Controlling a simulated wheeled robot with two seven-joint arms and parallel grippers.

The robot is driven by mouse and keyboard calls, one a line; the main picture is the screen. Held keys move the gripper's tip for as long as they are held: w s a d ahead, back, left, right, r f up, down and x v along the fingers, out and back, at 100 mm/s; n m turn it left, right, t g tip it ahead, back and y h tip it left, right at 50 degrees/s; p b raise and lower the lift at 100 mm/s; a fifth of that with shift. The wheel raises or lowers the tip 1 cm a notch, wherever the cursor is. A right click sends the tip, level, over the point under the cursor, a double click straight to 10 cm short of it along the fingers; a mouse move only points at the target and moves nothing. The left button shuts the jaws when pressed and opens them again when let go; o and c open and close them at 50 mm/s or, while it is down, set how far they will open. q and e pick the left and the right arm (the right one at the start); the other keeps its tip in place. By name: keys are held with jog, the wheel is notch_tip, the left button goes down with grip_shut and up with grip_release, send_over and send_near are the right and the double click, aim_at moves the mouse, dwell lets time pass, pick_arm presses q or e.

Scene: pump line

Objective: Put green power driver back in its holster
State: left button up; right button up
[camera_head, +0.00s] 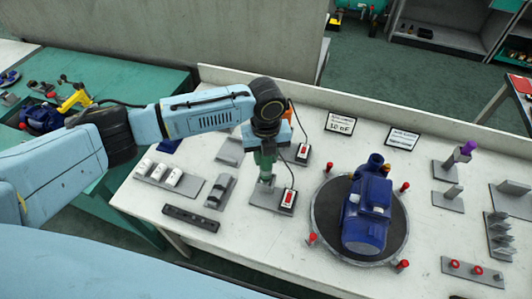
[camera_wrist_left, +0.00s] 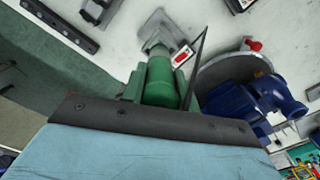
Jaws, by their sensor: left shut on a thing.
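The green power driver (camera_head: 264,166) hangs nose down under my left gripper (camera_head: 265,148), which is shut on it. In the left wrist view the driver (camera_wrist_left: 161,82) points away toward a grey holster plate (camera_wrist_left: 157,24). In the head view this plate (camera_head: 259,197) lies on the white table with a red-and-white switch box (camera_head: 288,198) on its right part. The driver's lower end is over the plate. I cannot tell whether it is in the holster or above it. My right gripper is not in view.
A blue pump (camera_head: 368,212) stands on a round dark turntable (camera_head: 326,235) with red knobs, right of the driver. An orange tool (camera_head: 289,110) is partly hidden behind my arm. White cylinders (camera_head: 173,178) and a dark bar (camera_head: 191,218) lie left. A cable runs beside the driver.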

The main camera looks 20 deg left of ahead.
pick_arm(q)
jog(key=shift+f+b, duration=0.85)
jog(key=shift+f, duration=1.05)
jog(key=o, duration=1.1)
notch_tip(320, 180, up, 6)
jog(key=p, duration=0.5)
jog(key=shift+p, duration=0.4)
notch_tip(320, 180, up, 13)
jog(key=shift+r+b, duration=0.2)
jog(key=shift+b, duration=0.6)
